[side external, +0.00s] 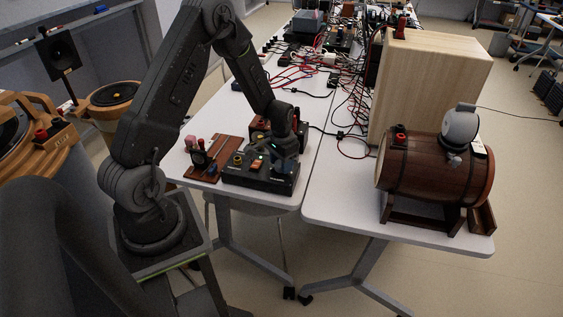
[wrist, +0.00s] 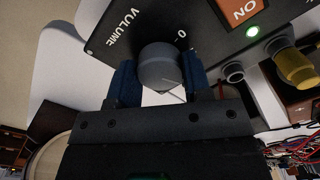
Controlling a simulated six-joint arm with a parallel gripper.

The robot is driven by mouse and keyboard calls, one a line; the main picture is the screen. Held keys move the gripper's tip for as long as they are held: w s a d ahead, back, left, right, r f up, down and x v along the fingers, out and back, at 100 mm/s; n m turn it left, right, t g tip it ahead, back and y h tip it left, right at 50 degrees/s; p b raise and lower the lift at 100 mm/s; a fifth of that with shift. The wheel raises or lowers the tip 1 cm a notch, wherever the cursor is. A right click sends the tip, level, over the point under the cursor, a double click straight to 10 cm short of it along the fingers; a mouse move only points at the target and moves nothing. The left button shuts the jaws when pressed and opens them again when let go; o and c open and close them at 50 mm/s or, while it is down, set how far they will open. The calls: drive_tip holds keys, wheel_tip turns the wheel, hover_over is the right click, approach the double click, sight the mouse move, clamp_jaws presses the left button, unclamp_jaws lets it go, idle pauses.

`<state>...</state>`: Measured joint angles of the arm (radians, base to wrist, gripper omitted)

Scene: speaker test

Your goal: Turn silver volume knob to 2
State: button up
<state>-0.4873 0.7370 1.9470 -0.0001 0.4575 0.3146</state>
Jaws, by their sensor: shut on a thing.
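The volume knob (wrist: 160,66) is a round grey cylinder on the black box (wrist: 110,45). A thin pointer line shows on its top, towards the lower right. The word VOLUME and a 0 are printed beside it; no 2 can be read. My gripper (wrist: 163,82) is shut on the knob, one blue finger on each side. In the side view, the box (side external: 258,182) sits near the front of the white table, and my gripper (side external: 284,156) reaches its right part. The knob is hidden there.
An orange ON switch (wrist: 242,12), a lit green light (wrist: 252,31) and a yellow terminal (wrist: 296,68) are on the box. A wooden board with parts (side external: 207,160) lies left of it. A wooden barrel speaker (side external: 432,168) stands on the right table. Cables clutter the back.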

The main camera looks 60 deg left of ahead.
drive_tip(key=o, duration=0.9)
wheel_tip(320, 180, up, 14)
drive_tip(key=shift+f, duration=0.1)
idle(0.4)
drive_tip(key=s+d+r+t, duration=0.2)
drive_tip(key=d+r, duration=0.5)
drive_tip(key=r, duration=0.1)
drive_tip(key=s+d+r+t, duration=0.1)
drive_tip(key=s+d+r, duration=0.1)
drive_tip(key=s+d, duration=0.2)
drive_tip(key=s+d+r+m+t, duration=0.1)
drive_tip(key=s+d+r, duration=0.2)
drive_tip(key=s, duration=0.3)
drive_tip(key=s+d+r+m+t, duration=0.1)
drive_tip(key=s+d+r, duration=0.2)
drive_tip(key=s+d, duration=0.2)
drive_tip(key=shift+s+d+r+t, duration=0.15)
drive_tip(key=shift+s+d+t, duration=0.1)
drive_tip(key=shift+s+t, duration=0.05)
